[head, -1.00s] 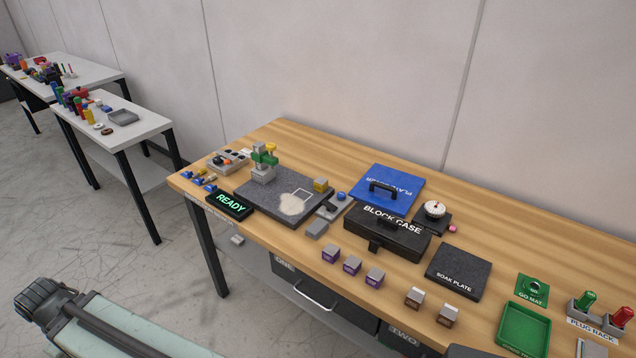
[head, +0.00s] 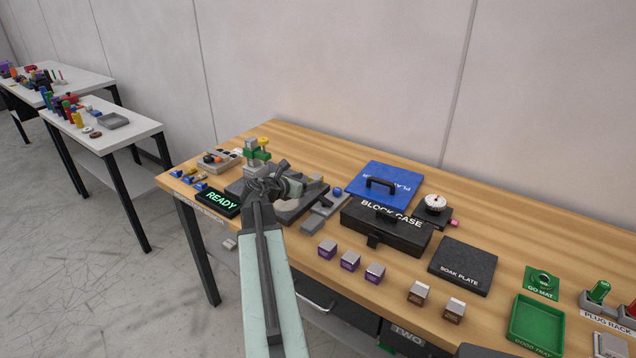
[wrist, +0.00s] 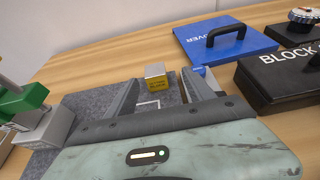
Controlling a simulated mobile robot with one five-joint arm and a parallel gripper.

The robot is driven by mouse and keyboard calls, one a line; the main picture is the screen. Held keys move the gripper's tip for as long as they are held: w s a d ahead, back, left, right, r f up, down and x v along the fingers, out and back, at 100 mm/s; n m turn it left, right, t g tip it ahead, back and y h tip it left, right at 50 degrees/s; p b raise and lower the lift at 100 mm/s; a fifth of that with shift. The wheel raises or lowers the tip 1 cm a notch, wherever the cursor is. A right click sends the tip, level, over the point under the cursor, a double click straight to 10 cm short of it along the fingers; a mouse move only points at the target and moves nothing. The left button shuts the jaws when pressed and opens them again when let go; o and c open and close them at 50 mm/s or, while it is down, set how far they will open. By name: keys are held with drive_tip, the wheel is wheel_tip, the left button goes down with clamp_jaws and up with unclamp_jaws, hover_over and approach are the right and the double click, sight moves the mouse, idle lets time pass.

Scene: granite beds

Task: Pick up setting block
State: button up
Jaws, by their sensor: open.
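A small block with a yellow front and pale top (wrist: 155,76), with small unreadable print, stands on the dark granite plate (wrist: 88,103). I take it for the setting block. It is upright and shows between my open gripper's fingers (wrist: 160,82) in the wrist view, beyond the tips and apart from them. In the head view the block (head: 314,181) is partly hidden behind my gripper (head: 296,186), which is over the granite plate (head: 236,188). Nothing is held. A white outline on the plate lies between the fingers in the wrist view.
A green and grey stand (head: 257,155) rises left of my gripper. The blue cover (head: 405,182) and black block case (head: 385,240) lie to the right. A READY display (head: 218,203) sits at the plate's front left. Several purple-fronted blocks (head: 350,261) line the table's front.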

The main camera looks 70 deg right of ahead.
sight(316, 177)
drive_tip(key=b+x, duration=0.1)
drive_tip(key=x, duration=0.4)
drive_tip(key=b+x, duration=0.1)
drive_tip(key=x, duration=0.1)
drive_tip(key=shift+w+d+f+b, duration=0.2)
drive_tip(key=shift+d+b, duration=0.1)
drive_tip(key=shift+d, duration=0.1)
drive_tip(key=shift+c, duration=0.3)
clamp_jaws()
